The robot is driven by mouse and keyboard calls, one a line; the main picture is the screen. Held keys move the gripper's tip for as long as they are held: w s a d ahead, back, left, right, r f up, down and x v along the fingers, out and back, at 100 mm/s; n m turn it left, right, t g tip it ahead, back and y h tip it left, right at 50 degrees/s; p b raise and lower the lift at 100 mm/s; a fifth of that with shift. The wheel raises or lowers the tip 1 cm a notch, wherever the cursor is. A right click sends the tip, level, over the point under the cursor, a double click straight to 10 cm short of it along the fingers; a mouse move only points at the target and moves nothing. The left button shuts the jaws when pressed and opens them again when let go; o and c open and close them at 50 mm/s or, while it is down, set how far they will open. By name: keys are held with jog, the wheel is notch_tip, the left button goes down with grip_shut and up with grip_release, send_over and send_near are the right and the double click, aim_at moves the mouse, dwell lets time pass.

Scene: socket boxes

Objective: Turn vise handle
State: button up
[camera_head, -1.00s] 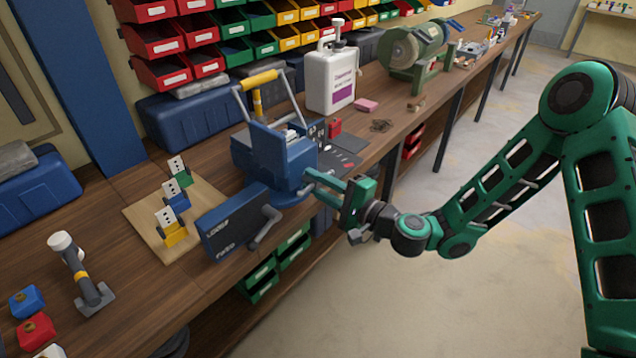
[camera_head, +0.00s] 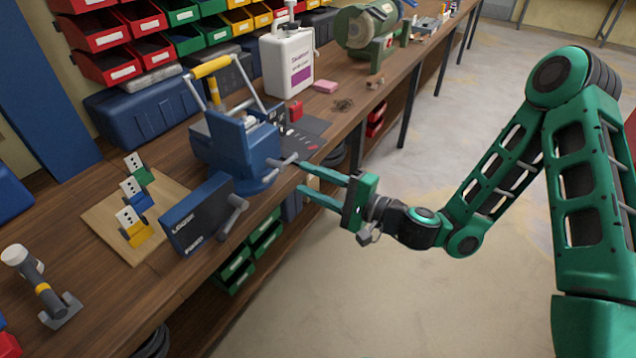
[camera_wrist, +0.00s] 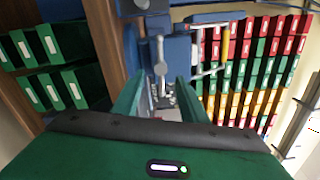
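The blue vise (camera_head: 232,145) stands at the bench's front edge in the head view. Its grey handle (camera_head: 281,162) sticks out on the right side, toward my gripper. My gripper (camera_head: 301,177) is open and empty, just off the bench edge to the right of the vise. In the wrist view, the grey handle (camera_wrist: 160,62) appears between the two spread green fingers (camera_wrist: 158,88), apart from them and farther ahead. The vise's jaws are partly hidden in both views.
A blue box (camera_head: 200,215) with lettering and a grey lever sits left of the vise. A white jug (camera_head: 288,62) stands behind.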

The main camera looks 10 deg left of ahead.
jog(key=shift+v, duration=0.9)
